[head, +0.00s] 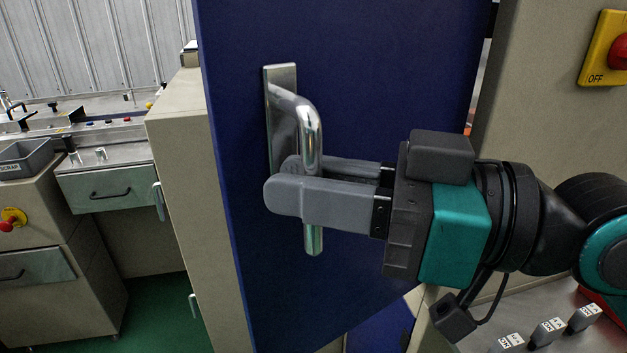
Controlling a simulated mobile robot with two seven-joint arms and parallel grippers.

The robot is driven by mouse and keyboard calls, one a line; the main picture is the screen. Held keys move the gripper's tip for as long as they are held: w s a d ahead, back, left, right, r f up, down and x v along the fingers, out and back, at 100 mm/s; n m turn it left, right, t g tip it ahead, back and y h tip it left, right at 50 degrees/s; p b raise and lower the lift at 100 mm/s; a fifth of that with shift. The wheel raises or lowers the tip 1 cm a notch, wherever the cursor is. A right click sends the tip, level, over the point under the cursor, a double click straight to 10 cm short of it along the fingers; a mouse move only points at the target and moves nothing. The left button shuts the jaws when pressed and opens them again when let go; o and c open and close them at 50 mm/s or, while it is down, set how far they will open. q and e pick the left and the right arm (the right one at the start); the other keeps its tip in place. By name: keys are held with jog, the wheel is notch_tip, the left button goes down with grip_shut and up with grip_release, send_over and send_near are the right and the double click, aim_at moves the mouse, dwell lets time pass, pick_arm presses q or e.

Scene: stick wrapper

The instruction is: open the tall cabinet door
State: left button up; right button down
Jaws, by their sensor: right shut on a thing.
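The tall cabinet door (350,60) is a dark blue panel filling the middle of the head view. It stands at an angle to the beige cabinet body, with a gap along its right edge. A chrome bar handle (311,125) on a metal plate is fixed near the door's left side. My right gripper (288,185) comes in from the right and is shut on the lower part of the handle, one finger in front and one behind. The handle's lower end shows below the fingers. My left gripper is not in view.
A beige cabinet side (185,135) stands just left of the door. Further left is a bench with a drawer (105,205) and a grey scrap bin (28,158). A yellow switch box (605,45) with a red knob is at the upper right. Labelled switches (548,330) sit at the lower right.

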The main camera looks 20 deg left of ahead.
jog(key=c, duration=1.2)
grip_release()
jog(key=shift+d, duration=0.1)
jog(key=w+d+b, duration=0.1)
jog(key=d+b, duration=0.2)
jog(key=d, duration=0.9)
jog(key=shift+d, duration=0.35)
jog(key=shift+f, duration=0.1)
